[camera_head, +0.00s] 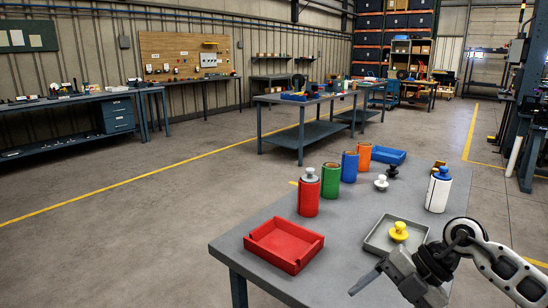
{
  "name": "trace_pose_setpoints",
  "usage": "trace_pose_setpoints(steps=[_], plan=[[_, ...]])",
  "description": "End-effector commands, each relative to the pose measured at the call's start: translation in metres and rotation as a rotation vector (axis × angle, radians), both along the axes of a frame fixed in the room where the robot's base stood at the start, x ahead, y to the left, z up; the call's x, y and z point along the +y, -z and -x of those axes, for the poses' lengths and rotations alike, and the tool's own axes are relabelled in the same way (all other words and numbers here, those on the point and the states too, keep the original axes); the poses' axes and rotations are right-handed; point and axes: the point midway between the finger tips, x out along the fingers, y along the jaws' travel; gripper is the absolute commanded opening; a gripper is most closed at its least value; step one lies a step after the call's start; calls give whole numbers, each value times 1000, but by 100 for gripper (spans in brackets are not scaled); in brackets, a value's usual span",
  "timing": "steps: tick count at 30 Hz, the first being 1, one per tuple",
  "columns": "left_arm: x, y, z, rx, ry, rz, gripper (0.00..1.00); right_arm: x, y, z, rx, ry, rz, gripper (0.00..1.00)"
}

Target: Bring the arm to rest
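My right arm comes in from the right edge, over the near right part of the grey table (340,228). Its gripper (366,281) points left and down, in front of the grey tray (369,245); one dark finger shows edge-on, so its opening cannot be told. I see nothing held in it. A yellow knobbed piece (398,232) is at the grey tray. A red cylinder (308,196) bears a grey-white knobbed top. A white cylinder (437,194) has a blue top with a pale knob. My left gripper is not in view.
Green (330,181), blue (349,167) and orange (364,158) cylinders stand in a row behind the red one. White (381,183) and black (392,172) knobbed pieces stand nearby. A red tray (284,244) sits front left, a blue tray (388,155) at the back.

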Motion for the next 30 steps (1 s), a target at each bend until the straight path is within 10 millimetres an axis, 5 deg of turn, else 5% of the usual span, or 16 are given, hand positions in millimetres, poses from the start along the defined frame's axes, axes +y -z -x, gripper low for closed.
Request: trace_pose_setpoints(steps=[4,6,8,12,14,18,24,30], plan=[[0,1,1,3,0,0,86,102,-5,35,-56,-13,-517,73],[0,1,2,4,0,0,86,133,-23,44,-85,105,-792,73],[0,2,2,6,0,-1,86,141,-35,45,-97,267,-985,73],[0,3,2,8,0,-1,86,116,-20,38,-41,809,-1231,73],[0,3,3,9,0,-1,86,97,8,43,26,1071,-1237,73],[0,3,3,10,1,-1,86,64,87,84,245,1553,-1076,73],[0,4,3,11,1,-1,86,56,147,147,489,1817,-844,73],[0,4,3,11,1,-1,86,57,160,165,557,1862,-780,73]])
